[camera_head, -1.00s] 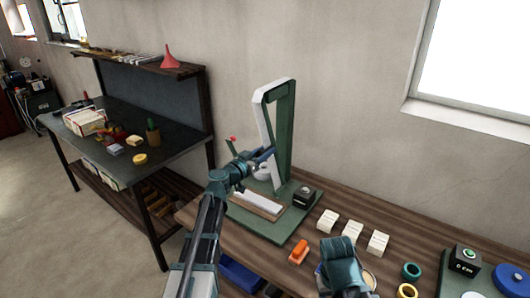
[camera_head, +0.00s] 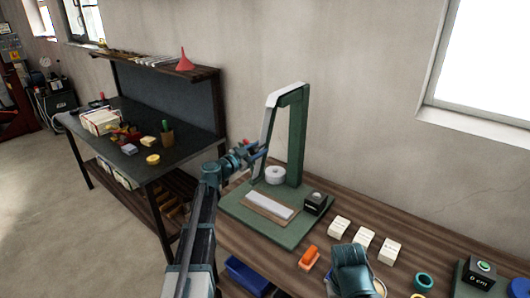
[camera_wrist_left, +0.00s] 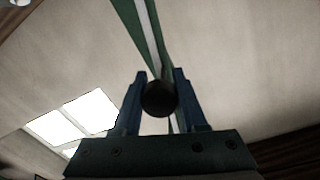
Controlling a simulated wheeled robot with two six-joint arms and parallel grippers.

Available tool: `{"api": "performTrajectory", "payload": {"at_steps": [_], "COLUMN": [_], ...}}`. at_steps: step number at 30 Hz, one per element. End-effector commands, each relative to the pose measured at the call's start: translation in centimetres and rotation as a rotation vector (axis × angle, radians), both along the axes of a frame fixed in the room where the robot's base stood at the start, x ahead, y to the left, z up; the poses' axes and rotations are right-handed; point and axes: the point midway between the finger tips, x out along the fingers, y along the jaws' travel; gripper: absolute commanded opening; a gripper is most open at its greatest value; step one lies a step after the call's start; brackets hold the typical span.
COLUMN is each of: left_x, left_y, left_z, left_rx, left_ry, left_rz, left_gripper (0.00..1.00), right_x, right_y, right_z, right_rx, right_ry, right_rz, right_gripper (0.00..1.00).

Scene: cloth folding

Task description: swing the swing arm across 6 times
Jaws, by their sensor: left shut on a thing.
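A green stand (camera_head: 297,140) rises from a green base plate (camera_head: 297,231) on the wooden bench. The swing arm (camera_head: 269,123), pale and slim, hangs from its top and slants down to the left. My left gripper (camera_head: 262,150) is at the lower end of the swing arm, left of the post. In the left wrist view, its two blue fingers are shut on a dark round knob (camera_wrist_left: 160,99), with the arm running up behind it. My right gripper (camera_head: 350,268) is low at the front of the bench, seen from behind; its fingers are hidden.
A white roll (camera_head: 275,175), a white block in a wooden tray (camera_head: 270,208) and a dark box (camera_head: 316,203) sit on the base plate. White blocks (camera_head: 363,238) and an orange item (camera_head: 309,257) lie to the right. A second bench (camera_head: 120,150) stands at left.

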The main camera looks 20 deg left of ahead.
Motion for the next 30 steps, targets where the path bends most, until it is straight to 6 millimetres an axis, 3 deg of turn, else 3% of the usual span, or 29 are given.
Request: {"api": "performTrajectory", "payload": {"at_steps": [7,23,24,27,30], "left_x": [0.6,0.7,0.7,0.7,0.7], "left_y": [1.4,1.8,1.8,1.8,1.7], "left_z": [0.4,0.5,0.5,0.5,0.5], "left_rx": [0.072,0.094,0.093,0.093,0.093], "left_ry": [-0.029,-0.038,-0.038,-0.037,-0.037], "left_rz": [0.001,0.003,0.004,0.003,0.002], "left_gripper": [0.0,0.0,0.49,0.67,0.7], "right_x": [0.0,0.0,0.0,0.0,0.0], "right_y": [0.0,0.0,0.0,0.0,0.0], "right_z": [0.5,0.5,0.5,0.5,0.5], "right_rx": [0.0,0.0,0.0,0.0,0.0], "right_ry": [0.0,0.0,0.0,0.0,0.0], "right_rz": [0.0,0.0,0.0,0.0,0.0], "right_gripper": [0.5,0.5,0.5,0.5,0.5]}}
